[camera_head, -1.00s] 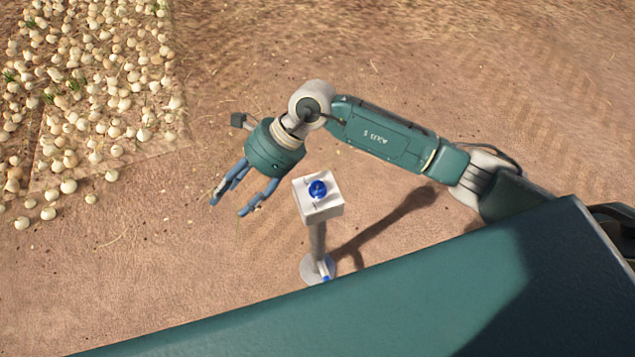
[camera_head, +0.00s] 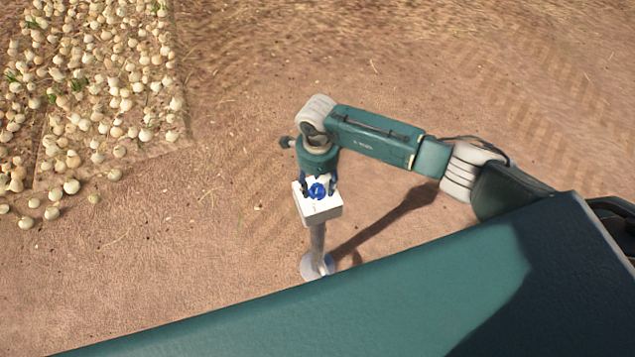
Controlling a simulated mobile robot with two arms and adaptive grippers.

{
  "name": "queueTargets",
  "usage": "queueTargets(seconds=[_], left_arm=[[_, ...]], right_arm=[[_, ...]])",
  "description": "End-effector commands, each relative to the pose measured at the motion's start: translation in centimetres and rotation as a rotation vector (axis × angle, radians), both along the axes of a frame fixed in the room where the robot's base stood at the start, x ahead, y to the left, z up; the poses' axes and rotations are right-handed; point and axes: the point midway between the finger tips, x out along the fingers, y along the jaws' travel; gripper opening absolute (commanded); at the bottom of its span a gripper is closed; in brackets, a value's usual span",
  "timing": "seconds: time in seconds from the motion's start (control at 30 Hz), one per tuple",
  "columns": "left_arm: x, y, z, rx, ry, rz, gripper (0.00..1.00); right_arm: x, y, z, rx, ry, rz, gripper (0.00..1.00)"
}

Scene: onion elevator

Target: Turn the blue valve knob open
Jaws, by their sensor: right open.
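The blue valve knob (camera_head: 317,191) sits on top of a white box (camera_head: 322,211) on a grey post (camera_head: 317,240) with a round foot. My right gripper (camera_head: 318,187) is at the knob, pointing down toward it. Its dark fingers are open, one on the left and one on the right of the knob. Whether the fingers touch the knob cannot be told. My left gripper is not in view.
Many pale onions (camera_head: 100,95) lie on the ground at the upper left, several of them strayed toward the post side. Bare brown soil (camera_head: 180,260) surrounds the post. My own green body fills the bottom right.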

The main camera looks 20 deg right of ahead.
Motion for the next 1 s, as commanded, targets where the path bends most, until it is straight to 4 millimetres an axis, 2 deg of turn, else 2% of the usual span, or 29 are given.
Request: queueTargets(seconds=[0.13, 0.4, 0.47, 0.63, 1.0], left_arm=[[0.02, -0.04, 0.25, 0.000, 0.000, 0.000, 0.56], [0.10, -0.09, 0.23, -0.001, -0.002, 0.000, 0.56], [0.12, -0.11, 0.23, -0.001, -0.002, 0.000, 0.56], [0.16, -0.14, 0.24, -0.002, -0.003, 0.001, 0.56], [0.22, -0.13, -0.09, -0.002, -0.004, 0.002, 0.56]], right_arm=[[-0.01, 0.04, -0.88, 0.001, 0.000, 0.000, 0.49], [0.00, 0.04, -1.07, 0.001, -0.001, 0.001, 0.49], [-0.01, 0.04, -1.07, 0.001, -0.001, 0.001, 0.39], [0.00, 0.04, -1.05, 0.001, -0.001, 0.000, 0.05], [0.00, -0.01, -1.12, 0.000, -0.001, -0.045, 0.04]])
